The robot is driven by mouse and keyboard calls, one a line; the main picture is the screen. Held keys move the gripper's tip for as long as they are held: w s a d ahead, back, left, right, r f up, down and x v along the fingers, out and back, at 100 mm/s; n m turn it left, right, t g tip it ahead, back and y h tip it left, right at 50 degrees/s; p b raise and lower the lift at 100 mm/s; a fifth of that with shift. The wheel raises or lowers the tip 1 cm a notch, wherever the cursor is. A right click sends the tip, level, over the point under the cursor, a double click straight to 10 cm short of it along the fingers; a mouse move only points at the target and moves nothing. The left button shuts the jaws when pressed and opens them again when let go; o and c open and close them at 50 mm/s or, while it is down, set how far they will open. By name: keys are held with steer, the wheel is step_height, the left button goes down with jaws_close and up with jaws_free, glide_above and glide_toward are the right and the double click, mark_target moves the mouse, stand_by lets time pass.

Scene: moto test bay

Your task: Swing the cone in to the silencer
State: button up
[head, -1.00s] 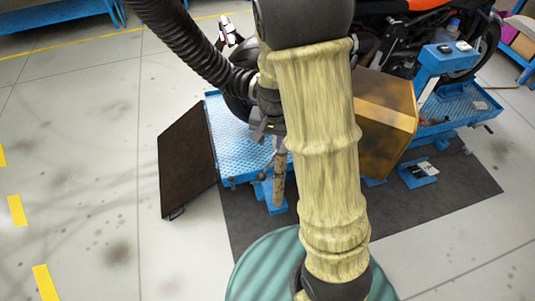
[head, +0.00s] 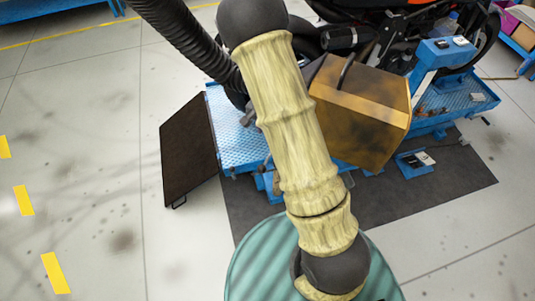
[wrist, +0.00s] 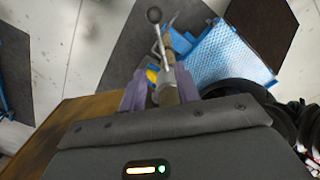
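In the wrist view, my gripper (wrist: 162,92) has its two purple fingers on either side of a grey cylindrical piece. In the head view, my sleeved arm hides nearly all of the gripper. A black ribbed hose (head: 190,40) comes in from the top left and passes behind my arm. No cone shape can be made out. A dark cylinder (head: 338,38), perhaps the silencer, shows beside the motorcycle (head: 395,30).
The floor at left is clear.

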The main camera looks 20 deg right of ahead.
step_height(320, 180, down, 15)
steer(key=p, duration=0.3)
steer(key=shift+s+d, duration=0.1)
steer(key=shift+s, duration=0.05)
jaws_close()
